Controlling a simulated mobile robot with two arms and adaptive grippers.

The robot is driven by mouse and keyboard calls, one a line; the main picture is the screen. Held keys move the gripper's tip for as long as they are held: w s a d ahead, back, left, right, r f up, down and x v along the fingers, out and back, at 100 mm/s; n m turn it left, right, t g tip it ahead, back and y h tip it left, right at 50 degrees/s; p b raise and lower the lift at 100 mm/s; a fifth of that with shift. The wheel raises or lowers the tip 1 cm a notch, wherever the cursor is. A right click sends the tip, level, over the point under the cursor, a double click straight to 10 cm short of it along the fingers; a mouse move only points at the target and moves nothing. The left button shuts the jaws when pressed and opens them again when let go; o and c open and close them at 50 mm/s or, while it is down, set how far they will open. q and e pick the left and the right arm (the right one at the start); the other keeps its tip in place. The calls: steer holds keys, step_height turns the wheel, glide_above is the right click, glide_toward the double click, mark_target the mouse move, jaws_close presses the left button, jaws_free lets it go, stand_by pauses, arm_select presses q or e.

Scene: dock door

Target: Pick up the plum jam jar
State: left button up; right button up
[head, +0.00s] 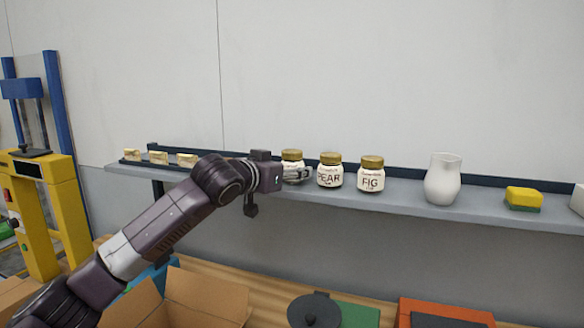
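A jar with a gold lid (292,155) stands on the grey wall shelf, left of two similar jars. Its label is mostly hidden by my gripper, so I cannot read whether it says plum. The jar beside it reads "PEAR" (330,175) and the one further right reads "FIG" (371,179). My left gripper (298,174) reaches in from the left at the height of the leftmost jar's body. Its fingers overlap the jar in the picture; I cannot tell whether they are closed on it. My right gripper is out of view.
The shelf (410,201) also holds small pale blocks (158,157) at left, a white pitcher (443,181) and a yellow-green sponge (523,198) at right. Below are an open cardboard box (205,293), a dark round lidded item (314,311) and an orange-red item (440,308).

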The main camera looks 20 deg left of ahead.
arm_select(q)
steer(key=c, duration=0.7)
steer(key=shift+r, duration=0.1)
